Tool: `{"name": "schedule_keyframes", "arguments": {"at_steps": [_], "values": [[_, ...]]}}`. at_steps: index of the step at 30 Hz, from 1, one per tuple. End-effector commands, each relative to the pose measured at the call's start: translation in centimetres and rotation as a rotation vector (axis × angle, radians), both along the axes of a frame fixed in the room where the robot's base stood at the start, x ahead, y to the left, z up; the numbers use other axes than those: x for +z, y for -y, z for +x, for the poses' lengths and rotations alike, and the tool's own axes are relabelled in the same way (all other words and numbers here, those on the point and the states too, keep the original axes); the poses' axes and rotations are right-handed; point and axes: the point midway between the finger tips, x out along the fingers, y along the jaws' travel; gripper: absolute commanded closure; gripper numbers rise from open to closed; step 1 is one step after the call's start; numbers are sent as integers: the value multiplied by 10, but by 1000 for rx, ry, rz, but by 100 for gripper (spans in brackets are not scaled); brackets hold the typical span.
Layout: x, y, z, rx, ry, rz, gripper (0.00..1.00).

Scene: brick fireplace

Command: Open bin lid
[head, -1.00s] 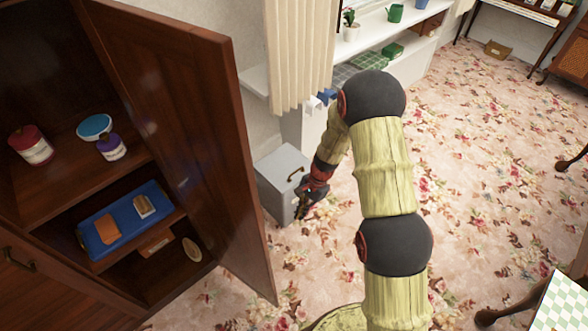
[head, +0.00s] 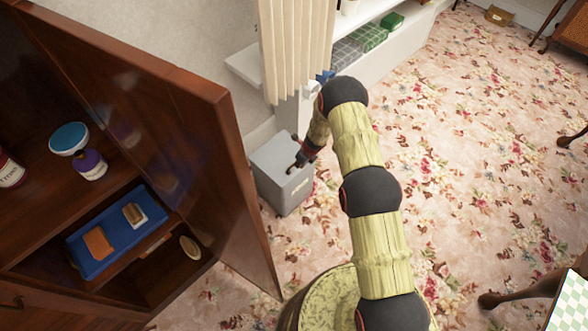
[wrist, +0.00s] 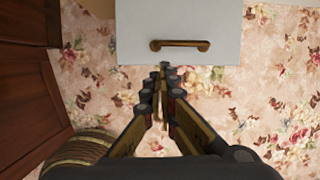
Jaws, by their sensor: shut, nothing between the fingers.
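The bin is a light grey box (head: 283,190) on the floor beside the open cabinet door. Its flat lid (wrist: 140,22) fills the top middle of the wrist view and carries a bronze bar handle (wrist: 180,44). My gripper (wrist: 164,68) is shut and empty, its tips just short of the lid's near edge, below and slightly left of the handle in that view. In the head view my gripper (head: 297,165) overlaps the bin's right upper part. The handle is mostly hidden there, and I cannot tell whether the tips touch the bin.
The tall wooden cabinet door (head: 190,140) stands open left of the bin. A curtain (head: 296,50) and white shelves (head: 385,45) are behind it. The flowered carpet (head: 455,160) to the right is clear. A checkered-top table (head: 572,305) is at the lower right.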

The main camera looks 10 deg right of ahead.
Motion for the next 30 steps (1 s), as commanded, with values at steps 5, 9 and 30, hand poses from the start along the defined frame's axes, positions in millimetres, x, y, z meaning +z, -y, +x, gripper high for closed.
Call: {"name": "schedule_keyframes", "arguments": {"at_steps": [5, 9, 30], "values": [[-4, 0, 1, -47, -7, 9, 100], [-19, -2, 4, -45, -8, 10, 100], [-95, -16, 25, -43, -7, 10, 100]]}}
